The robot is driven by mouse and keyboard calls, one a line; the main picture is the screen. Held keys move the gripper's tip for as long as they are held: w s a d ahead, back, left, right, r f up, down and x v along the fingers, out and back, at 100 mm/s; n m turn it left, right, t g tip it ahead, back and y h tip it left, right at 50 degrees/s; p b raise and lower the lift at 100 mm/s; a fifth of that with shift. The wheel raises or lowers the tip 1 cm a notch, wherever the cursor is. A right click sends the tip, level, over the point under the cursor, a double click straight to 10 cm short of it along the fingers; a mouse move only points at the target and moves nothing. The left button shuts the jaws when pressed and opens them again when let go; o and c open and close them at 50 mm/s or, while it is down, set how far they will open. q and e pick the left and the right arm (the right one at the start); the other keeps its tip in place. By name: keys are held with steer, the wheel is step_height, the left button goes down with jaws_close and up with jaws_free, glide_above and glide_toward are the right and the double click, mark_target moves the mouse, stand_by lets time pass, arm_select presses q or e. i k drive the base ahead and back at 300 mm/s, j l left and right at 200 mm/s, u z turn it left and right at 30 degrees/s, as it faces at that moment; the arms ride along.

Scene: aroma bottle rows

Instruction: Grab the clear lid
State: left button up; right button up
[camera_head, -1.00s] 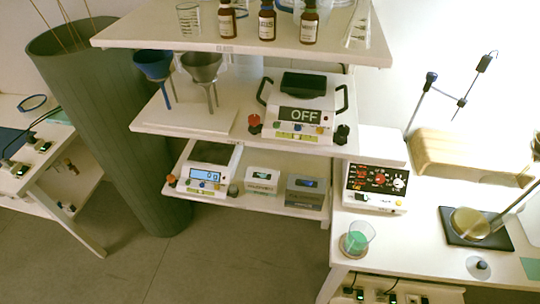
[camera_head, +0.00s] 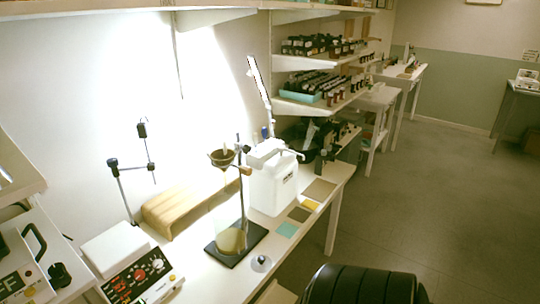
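A small round clear lid with a dark knob (camera_head: 261,263) lies flat on the white bench (camera_head: 215,281), close to its front edge. It is just in front of a black stand base (camera_head: 258,229) that carries a glass vessel with yellowish contents (camera_head: 232,240). Nothing touches the lid from above. Neither of my grippers shows in this view.
A white jug-like container (camera_head: 273,188) stands behind and right of the lid. Flat coloured squares (camera_head: 287,229) lie on the bench to its right. A control box (camera_head: 145,276) is to the left. A black ribbed object (camera_head: 365,286) stands at the bottom. Floor on the right is open.

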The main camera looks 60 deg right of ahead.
mark_target(259, 263)
steer(key=z, duration=1.9)
